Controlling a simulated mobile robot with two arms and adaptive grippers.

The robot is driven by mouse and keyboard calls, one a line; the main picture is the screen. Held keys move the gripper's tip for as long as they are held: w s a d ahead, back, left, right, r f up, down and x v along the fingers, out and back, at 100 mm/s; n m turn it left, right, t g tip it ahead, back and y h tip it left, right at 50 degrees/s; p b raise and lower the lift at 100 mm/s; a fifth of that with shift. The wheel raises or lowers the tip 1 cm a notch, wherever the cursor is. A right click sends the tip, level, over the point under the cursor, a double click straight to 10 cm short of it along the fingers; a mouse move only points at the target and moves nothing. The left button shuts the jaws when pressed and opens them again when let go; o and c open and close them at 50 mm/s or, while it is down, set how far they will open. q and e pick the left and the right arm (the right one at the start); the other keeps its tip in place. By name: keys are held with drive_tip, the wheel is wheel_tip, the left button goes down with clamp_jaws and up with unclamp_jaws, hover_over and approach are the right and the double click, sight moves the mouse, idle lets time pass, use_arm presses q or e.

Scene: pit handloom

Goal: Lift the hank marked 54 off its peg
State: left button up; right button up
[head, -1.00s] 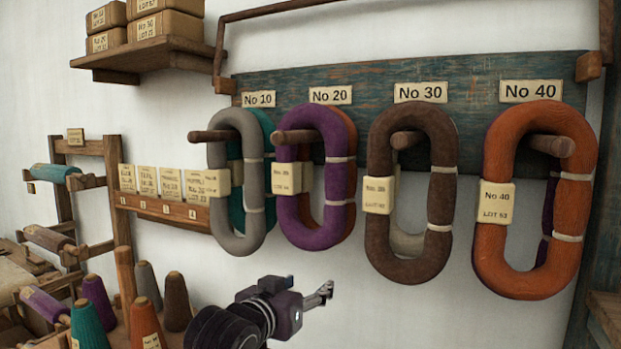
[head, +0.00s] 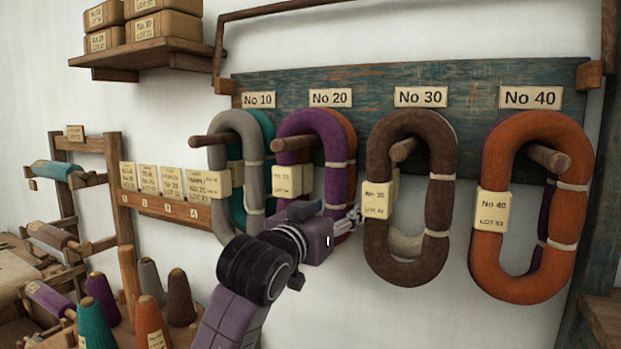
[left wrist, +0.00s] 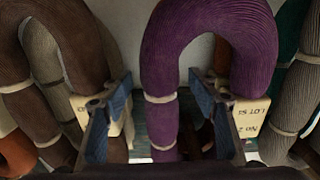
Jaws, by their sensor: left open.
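My left gripper (head: 354,219) is open in front of the lower part of the purple hank (head: 300,125) on the No 20 peg. In the left wrist view its two fingers (left wrist: 160,120) stand either side of one banded strand of the purple hank (left wrist: 162,62). I cannot tell whether they touch it. The hank's tag (left wrist: 251,118) appears upside down there, with its lot number hard to read. The orange hank (head: 490,140) on the No 40 peg (head: 548,157) has a tag reading LOT 53. No tag clearly reads 54. My right gripper is not in view.
The brown hank (head: 440,150) hangs close to the right of my gripper, the grey hank (head: 218,150) to the left. Other hanks hang behind the front ones. Cones of yarn (head: 180,298) stand at lower left. The wall below the orange hank is clear.

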use_arm(q)
drive_tip(key=shift+w+d, duration=0.15)
drive_tip(key=shift+w, duration=0.1)
drive_tip(key=shift+c, duration=0.5)
drive_tip(key=c, duration=1.3)
